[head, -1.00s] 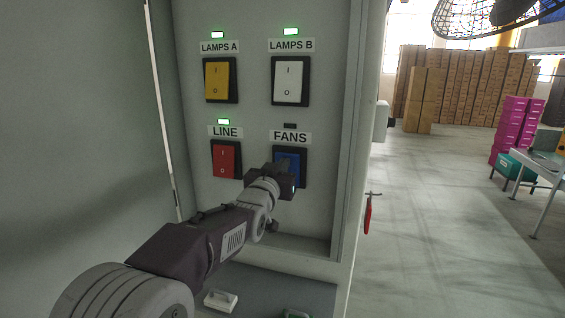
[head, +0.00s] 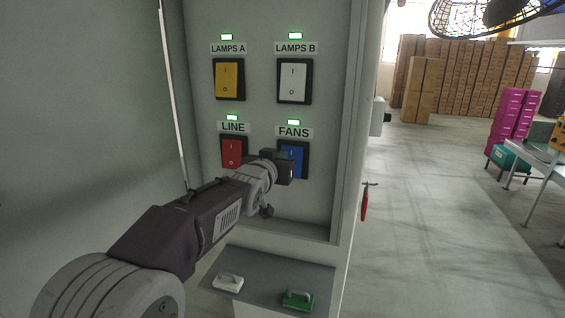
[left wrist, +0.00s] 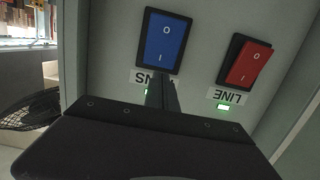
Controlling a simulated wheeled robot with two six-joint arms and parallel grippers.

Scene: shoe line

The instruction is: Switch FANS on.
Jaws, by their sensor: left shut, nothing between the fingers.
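The blue FANS switch (head: 293,153) is at the lower right of the grey panel, below the FANS label (head: 293,132). The small indicator (head: 294,122) above that label is lit green. My left gripper (head: 284,168) is shut and empty in front of the switch, hiding its lower left part. In the left wrist view the switch (left wrist: 165,42) shows upside down. The shut fingers (left wrist: 161,92) lie in front of the FANS label and cover part of it. I cannot tell whether the fingertips touch the switch. My right gripper is not in view.
The red LINE switch (head: 232,152), yellow LAMPS A switch (head: 228,79) and white LAMPS B switch (head: 294,81) are close by, with green indicators lit. A shelf (head: 262,275) below holds a white-handled item (head: 228,282) and a green one (head: 298,299). Open floor lies right.

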